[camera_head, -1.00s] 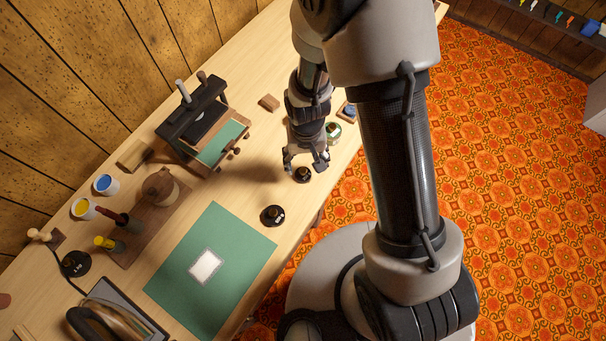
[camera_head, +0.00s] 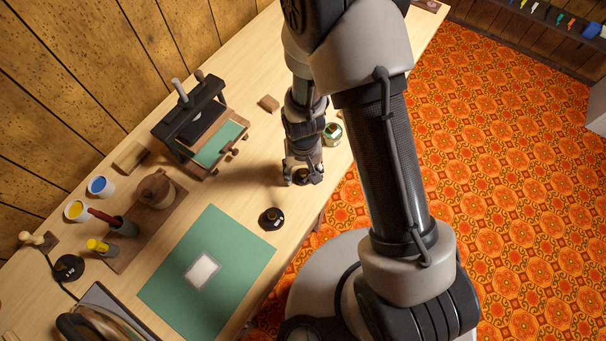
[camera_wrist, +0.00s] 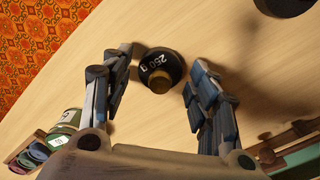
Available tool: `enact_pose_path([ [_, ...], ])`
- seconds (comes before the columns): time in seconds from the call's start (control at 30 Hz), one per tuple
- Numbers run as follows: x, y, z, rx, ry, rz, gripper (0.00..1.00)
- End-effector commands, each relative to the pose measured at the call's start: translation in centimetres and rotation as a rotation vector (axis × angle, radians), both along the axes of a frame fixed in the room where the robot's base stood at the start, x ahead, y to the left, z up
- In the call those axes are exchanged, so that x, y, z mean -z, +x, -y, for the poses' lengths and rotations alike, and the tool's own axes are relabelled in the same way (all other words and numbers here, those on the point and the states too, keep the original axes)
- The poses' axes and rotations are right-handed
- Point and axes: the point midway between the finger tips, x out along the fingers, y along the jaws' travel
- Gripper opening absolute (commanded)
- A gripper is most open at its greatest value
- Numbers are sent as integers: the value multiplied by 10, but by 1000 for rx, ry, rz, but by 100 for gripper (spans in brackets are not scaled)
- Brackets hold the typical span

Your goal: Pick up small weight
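The small weight (camera_wrist: 158,63) is black with a brass-coloured knob and reads "250" in the wrist view. It stands upright on the wooden table, between the two fingers of my gripper (camera_wrist: 157,75). The fingers are open, with visible gaps to the weight on both sides. In the head view my gripper (camera_head: 303,180) points down at the table near its right edge, and the small weight is largely hidden by the fingers there.
A larger black weight (camera_head: 271,218) stands nearby, beside a green mat (camera_head: 222,255). A small green-labelled jar (camera_head: 332,134) stands close to my gripper. A press (camera_head: 190,120) is behind.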

Motion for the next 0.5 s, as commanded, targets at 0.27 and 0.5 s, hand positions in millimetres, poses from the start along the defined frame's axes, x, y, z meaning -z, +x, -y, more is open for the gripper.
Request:
enact_pose_path([
  [0.27, 0, 0, 0, 0, 0, 0, 33],
  [0.5, 0, 0, 0, 0, 0, 0, 17],
])
